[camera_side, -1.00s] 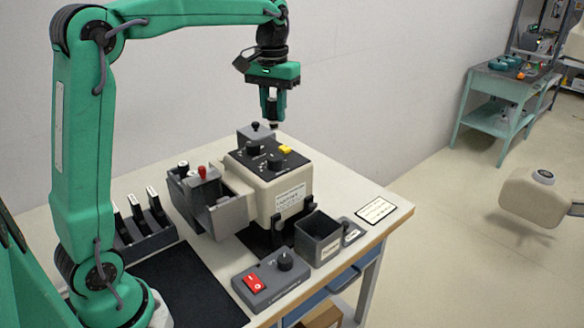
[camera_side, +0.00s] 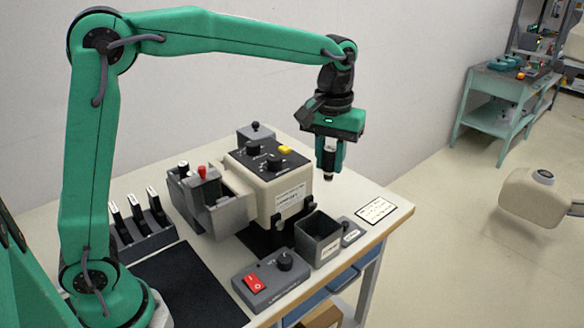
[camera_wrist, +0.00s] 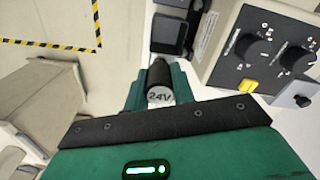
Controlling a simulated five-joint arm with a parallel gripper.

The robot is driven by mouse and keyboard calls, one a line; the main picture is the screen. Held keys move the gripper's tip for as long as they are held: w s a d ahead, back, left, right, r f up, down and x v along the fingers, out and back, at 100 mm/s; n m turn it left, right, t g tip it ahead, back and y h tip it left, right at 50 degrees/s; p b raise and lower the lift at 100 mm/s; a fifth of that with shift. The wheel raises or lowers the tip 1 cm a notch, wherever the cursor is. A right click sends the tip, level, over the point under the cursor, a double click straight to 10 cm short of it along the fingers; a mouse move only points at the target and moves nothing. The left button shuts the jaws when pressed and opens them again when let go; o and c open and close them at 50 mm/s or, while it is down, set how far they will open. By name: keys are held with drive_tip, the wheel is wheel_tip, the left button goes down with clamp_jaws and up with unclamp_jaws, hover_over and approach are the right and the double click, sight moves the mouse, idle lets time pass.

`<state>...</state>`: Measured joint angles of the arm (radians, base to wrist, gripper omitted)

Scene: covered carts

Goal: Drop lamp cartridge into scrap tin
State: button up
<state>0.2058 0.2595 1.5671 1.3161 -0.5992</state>
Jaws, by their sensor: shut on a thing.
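My gripper (camera_side: 329,174) points down, shut on the lamp cartridge (camera_side: 328,162). In the side view the cartridge shows as a pale and dark piece between the fingers, well above the table. In the wrist view the cartridge (camera_wrist: 160,96) has a dark body and a pale end marked 24V. The open square dark grey bin (camera_side: 326,250), which looks like the scrap tin, stands near the table's front right edge; its label is too small to read. It is below my gripper and nearer the camera. A dark square opening (camera_wrist: 170,34), probably this bin, shows in the wrist view.
A cream machine (camera_side: 268,190) with knobs and a yellow button (camera_side: 285,149) stands left of my gripper. A rack (camera_side: 150,236) holds several upright pieces at the left. A red-switch control box (camera_side: 265,283) sits in front. A label card (camera_side: 376,209) lies right of the bin.

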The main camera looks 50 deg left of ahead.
sight(328, 180)
wheel_tip(328, 180, down, 6)
idle(0.4)
drive_tip(key=shift+f, duration=2.95)
drive_tip(key=o, duration=1.1)
drive_tip(key=shift+c, duration=0.2)
wheel_tip(328, 180, up, 7)
drive_tip(key=shift+r, duration=0.4)
